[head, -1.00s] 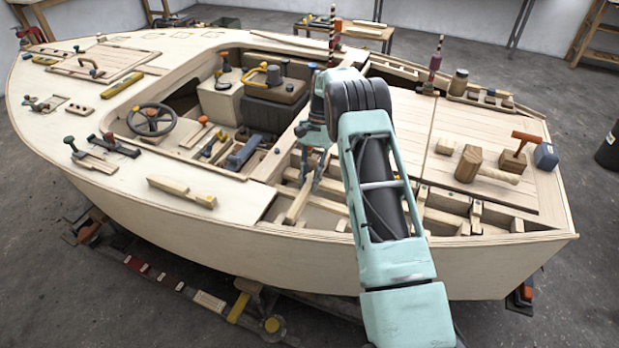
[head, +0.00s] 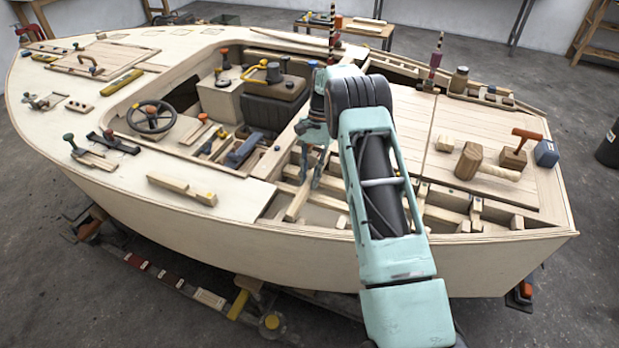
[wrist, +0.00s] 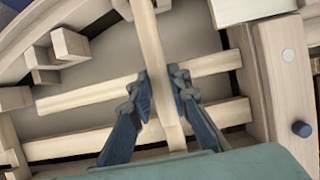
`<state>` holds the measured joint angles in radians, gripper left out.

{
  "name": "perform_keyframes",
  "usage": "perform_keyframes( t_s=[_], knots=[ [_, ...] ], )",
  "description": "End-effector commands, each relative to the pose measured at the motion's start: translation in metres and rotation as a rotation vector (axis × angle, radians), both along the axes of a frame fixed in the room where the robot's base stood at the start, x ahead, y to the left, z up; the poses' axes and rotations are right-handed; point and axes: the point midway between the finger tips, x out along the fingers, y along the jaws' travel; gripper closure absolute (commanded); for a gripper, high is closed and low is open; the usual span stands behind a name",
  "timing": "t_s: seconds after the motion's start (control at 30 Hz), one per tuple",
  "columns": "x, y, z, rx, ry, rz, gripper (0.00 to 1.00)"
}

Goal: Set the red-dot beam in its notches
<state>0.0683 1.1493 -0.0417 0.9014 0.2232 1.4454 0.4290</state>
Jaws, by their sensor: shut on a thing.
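My gripper (head: 311,178) is shut on a pale wooden beam (head: 296,206) over the open frame bay in the hull's middle. In the wrist view the beam (wrist: 157,60) runs between the blue fingers (wrist: 160,92), from the top edge down towards my wrist. It crosses above two long pale timbers (wrist: 90,94). No red dot shows clearly on the held beam, and my arm hides part of it in the head view. I cannot tell whether its ends touch any notches.
Small blocks (wrist: 68,44) stand along the bay's side in the wrist view. A mallet (head: 470,163) and other tools lie on the right deck. A steering wheel (head: 151,117) is at left.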

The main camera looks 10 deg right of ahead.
Motion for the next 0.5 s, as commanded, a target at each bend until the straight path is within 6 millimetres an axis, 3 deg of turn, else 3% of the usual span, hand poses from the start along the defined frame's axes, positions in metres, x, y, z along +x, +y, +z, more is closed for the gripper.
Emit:
perform_keyframes(
  t_s=[0.5],
  knots=[
    [0.0001,0.0000,-0.0040,0.000,0.000,0.000,1.00]
  ],
)
